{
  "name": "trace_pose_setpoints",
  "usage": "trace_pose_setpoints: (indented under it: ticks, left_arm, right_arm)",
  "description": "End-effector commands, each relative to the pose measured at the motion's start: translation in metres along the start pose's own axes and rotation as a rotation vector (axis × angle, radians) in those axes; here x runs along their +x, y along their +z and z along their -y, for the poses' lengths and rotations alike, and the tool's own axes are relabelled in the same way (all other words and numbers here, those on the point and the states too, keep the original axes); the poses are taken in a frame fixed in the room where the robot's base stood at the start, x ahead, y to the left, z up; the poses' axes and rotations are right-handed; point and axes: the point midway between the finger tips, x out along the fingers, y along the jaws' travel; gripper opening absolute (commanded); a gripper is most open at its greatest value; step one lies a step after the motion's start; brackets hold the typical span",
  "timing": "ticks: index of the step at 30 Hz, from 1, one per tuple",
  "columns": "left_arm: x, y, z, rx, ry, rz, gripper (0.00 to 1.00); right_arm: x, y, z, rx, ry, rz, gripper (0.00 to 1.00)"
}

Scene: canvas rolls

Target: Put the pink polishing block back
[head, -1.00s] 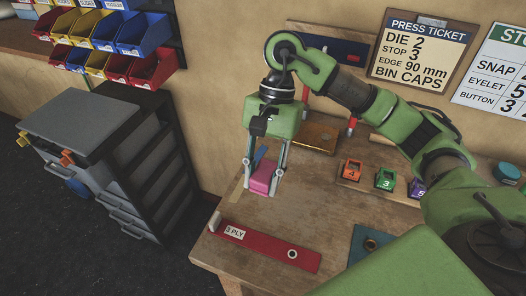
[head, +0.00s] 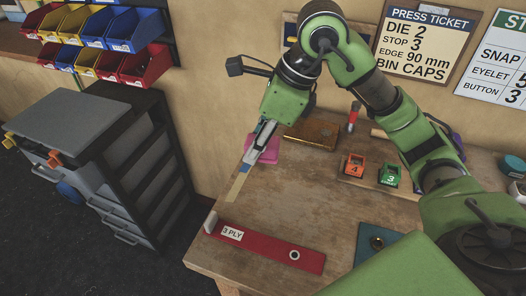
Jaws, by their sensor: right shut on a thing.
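The pink polishing block (head: 265,151) shows in the head view near the back left of the wooden table. My right gripper (head: 257,147) is shut on it, with the fingers pointing down and partly covering the block. I cannot tell whether the block touches the table top. A strip of tan tape (head: 238,184) lies on the table just in front of the gripper. My left gripper is not in view.
A red strip marked 3 PLY (head: 270,247) lies along the table's front left. A brown board (head: 313,133) lies at the back. The middle of the table (head: 300,200) is clear.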

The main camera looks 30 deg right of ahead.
Motion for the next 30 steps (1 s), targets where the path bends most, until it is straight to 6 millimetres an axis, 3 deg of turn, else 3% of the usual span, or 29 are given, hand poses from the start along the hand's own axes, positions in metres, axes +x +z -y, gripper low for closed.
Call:
trace_pose_setpoints:
  ticks: [11,21,30]
  left_arm:
    - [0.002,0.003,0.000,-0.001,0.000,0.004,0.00]
    - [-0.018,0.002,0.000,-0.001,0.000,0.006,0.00]
    - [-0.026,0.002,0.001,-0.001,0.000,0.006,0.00]
  right_arm:
    - [-0.001,0.002,0.017,0.168,-0.064,-0.002,0.00]
    - [0.036,0.002,0.095,0.170,-0.060,-0.002,0.00]
    - [0.082,-0.009,0.132,0.165,-0.063,-0.001,0.00]
